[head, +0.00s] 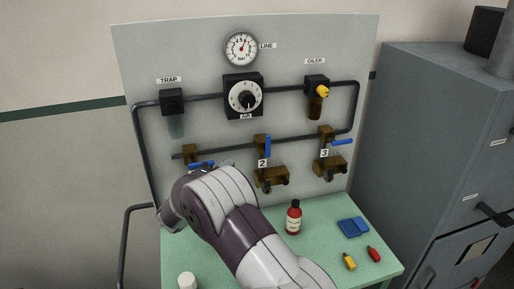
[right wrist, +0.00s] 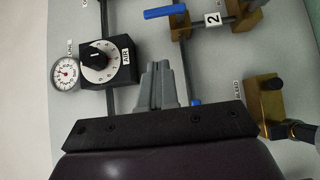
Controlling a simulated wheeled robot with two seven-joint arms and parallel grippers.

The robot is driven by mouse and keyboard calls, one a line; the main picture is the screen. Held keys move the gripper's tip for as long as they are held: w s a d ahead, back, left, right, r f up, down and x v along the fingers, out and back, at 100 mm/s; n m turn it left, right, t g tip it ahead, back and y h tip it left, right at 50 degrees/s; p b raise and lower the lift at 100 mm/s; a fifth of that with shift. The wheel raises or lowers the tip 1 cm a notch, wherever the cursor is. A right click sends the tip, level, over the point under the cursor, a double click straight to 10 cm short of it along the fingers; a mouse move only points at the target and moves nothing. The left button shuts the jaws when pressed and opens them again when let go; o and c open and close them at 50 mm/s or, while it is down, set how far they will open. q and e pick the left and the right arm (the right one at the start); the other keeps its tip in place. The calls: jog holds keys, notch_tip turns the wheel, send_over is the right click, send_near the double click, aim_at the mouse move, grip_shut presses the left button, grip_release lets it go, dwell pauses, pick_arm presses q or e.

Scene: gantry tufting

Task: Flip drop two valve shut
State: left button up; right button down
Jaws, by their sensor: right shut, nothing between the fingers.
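The drop two valve is a brass body with a blue lever (head: 268,146) above the label 2 (head: 262,163). Its lever runs up and down, in line with the drop, while drop three's lever (head: 342,142) lies sideways. In the turned right wrist view, the drop two lever (right wrist: 165,12) is at the top, beyond my fingertips. My right gripper (right wrist: 164,68) is shut and empty, apart from that lever. In the head view my right arm hides most of this gripper and much of drop one, whose blue lever (head: 201,165) shows partly. My left gripper is not in view.
The AIR dial (head: 244,96) and gauge (head: 241,48) are higher on the panel (head: 205,60). A brass block (right wrist: 264,103) marked BLEED is right of my gripper in the wrist view. A red bottle (head: 294,217) and blue cloth (head: 353,227) are on the green bench (head: 320,255). A grey cabinet (head: 425,130) stands right.

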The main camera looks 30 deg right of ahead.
jog(key=p, duration=0.6)
send_near(267, 144)
jog(key=w+a+x, duration=0.1)
jog(key=x, duration=0.5)
jog(key=shift+w+d, duration=0.1)
jog(key=shift+d, duration=0.3)
jog(key=shift+w, duration=0.1)
